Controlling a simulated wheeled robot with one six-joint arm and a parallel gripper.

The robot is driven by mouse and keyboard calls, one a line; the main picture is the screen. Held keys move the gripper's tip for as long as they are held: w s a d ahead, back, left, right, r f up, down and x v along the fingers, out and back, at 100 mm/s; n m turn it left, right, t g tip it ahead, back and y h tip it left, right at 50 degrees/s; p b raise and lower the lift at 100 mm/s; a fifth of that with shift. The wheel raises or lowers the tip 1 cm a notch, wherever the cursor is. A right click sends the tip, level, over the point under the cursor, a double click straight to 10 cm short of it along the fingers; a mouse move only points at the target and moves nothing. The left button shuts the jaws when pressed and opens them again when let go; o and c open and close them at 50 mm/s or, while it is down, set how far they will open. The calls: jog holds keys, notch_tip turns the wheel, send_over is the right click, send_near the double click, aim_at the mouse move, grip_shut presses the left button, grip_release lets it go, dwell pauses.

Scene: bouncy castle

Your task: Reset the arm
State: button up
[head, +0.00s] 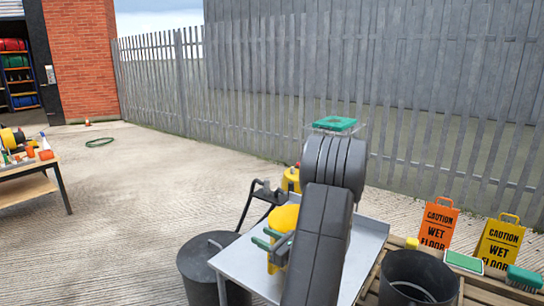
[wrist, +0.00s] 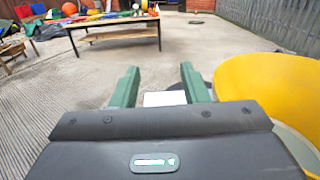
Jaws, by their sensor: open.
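My arm's dark links rise through the middle of the head view and hide part of the metal table (head: 240,271). My gripper (head: 266,238) has green fingers and is over that table, left of the arm. In the wrist view my gripper (wrist: 160,68) is open, its two fingers apart with nothing held. A small white patch shows beyond and between them. A large yellow rounded object (wrist: 265,85) is close on the right of the fingers; it also seems to show in the head view (head: 284,217).
A black bin (head: 200,270) stands left of the metal table, a black bucket (head: 415,278) on a pallet to its right. Orange (head: 438,222) and yellow (head: 499,240) wet-floor signs stand by the fence. A workbench (head: 30,180) is far left. Concrete between is mostly clear.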

jog(key=shift+w+d+f+m+t+h+p, duration=0.15)
jog(key=shift+w+m+t+h+p, duration=0.15)
jog(key=shift+m+t+h, duration=0.65)
jog(key=shift+w+d+m+t+h+p, duration=0.1)
jog(key=shift+w+m+t+h+p, duration=0.2)
jog(key=shift+m+t+h, duration=0.75)
jog(key=shift+w+d+f+m+t+h+p, duration=0.15)
jog(key=shift+w+m+t+h+p, duration=0.15)
jog(key=shift+m+t+h, duration=0.65)
jog(key=shift+r+g+h, duration=0.1)
jog(key=shift+g+h, duration=0.15)
jog(key=shift+h, duration=0.1)
